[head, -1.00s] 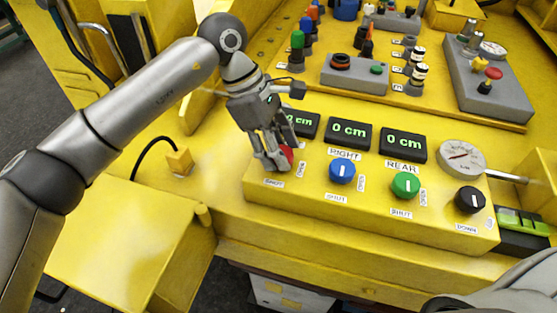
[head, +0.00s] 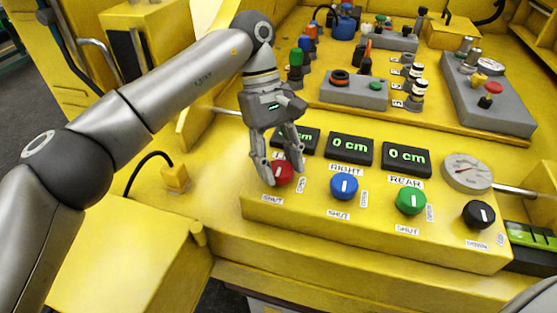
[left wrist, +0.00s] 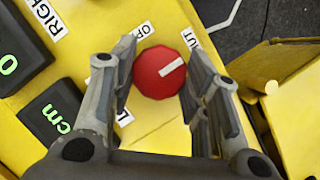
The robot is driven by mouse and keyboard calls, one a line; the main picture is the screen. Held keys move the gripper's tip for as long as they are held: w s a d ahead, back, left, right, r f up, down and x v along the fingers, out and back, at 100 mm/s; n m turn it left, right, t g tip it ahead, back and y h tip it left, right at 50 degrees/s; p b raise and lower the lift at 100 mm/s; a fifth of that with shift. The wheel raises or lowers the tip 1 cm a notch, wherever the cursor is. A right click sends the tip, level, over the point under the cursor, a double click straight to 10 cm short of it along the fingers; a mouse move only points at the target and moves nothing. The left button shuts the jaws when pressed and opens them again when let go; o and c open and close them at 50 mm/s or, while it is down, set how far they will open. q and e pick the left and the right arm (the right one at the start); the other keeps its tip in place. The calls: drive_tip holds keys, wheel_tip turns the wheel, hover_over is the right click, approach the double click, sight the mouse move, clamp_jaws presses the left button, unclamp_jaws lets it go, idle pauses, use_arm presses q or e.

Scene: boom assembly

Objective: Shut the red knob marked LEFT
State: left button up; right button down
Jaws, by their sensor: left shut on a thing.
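The red knob (head: 282,173) is at the left end of the yellow control box. My left gripper (head: 277,171) comes down over it from above, one finger on each side, shut on it. In the left wrist view the red knob (left wrist: 153,79) sits between the fingertips (left wrist: 160,82). Its white mark points up and right, roughly toward a label ending in "UT" (left wrist: 190,38), partly hidden by a finger. The open label (left wrist: 145,29) is above the knob. The LEFT label is mostly hidden by the gripper. My right gripper is not in view.
A blue knob (head: 344,186), a green knob (head: 411,201) and a black knob (head: 478,214) stand in a row to the right. Several displays (head: 349,149) read 0 cm behind them. A round gauge (head: 466,173) stands at the right.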

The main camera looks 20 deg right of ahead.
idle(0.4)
use_arm(q)
drive_tip(key=o, duration=1)
drive_tip(key=shift+c, duration=0.2)
drive_tip(key=shift+o, duration=0.3)
drive_tip(key=v, duration=0.7)
drive_tip(key=shift+r, duration=0.25)
drive_tip(key=shift+w+d, duration=0.1)
drive_tip(key=shift+w, duration=0.05)
